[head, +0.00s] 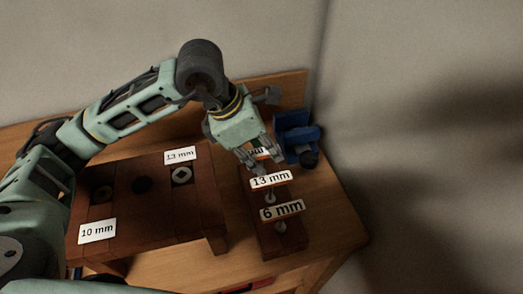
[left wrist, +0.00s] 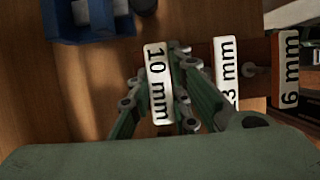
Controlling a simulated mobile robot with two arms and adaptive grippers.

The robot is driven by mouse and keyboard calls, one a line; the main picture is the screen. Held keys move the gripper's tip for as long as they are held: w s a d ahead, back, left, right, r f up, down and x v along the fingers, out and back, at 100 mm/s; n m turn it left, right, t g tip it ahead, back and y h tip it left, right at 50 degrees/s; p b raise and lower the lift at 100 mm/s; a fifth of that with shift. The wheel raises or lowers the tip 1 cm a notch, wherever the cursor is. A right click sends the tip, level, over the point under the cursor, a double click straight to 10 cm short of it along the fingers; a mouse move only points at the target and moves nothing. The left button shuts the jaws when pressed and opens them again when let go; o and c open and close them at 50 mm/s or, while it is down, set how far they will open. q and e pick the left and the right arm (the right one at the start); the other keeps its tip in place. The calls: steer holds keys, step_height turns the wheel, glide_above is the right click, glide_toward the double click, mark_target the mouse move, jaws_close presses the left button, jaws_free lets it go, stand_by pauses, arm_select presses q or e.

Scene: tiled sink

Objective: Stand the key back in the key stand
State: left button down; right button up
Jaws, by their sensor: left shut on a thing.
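The wooden key stand (head: 290,246) is a narrow block on the right of the table. Keys with white labels show over it: the 6 mm key (head: 282,211), the 13 mm key (head: 271,180) and, behind, the 10 mm key (left wrist: 157,82). My left gripper (head: 258,163) is over the stand's far end. It is shut on the 10 mm key, whose label lies between its fingers in the left wrist view (left wrist: 165,85). In the head view the fingers partly hide this label. I cannot tell whether its lower end is in the stand. My right gripper is not in view.
A dark wooden bench (head: 150,215) with several round sockets stands left of the stand, with a 10 mm plate (head: 97,230) and a 13 mm plate (head: 180,155). A blue vise-like object (head: 296,137) sits close behind the stand. The wall is beyond the table's right edge.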

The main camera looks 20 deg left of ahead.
arm_select(q)
steer(key=shift+f, duration=0.15)
steer(key=c, duration=1.5)
jaws_free()
steer(key=shift+c, duration=0.2)
steer(key=v, duration=1.2)
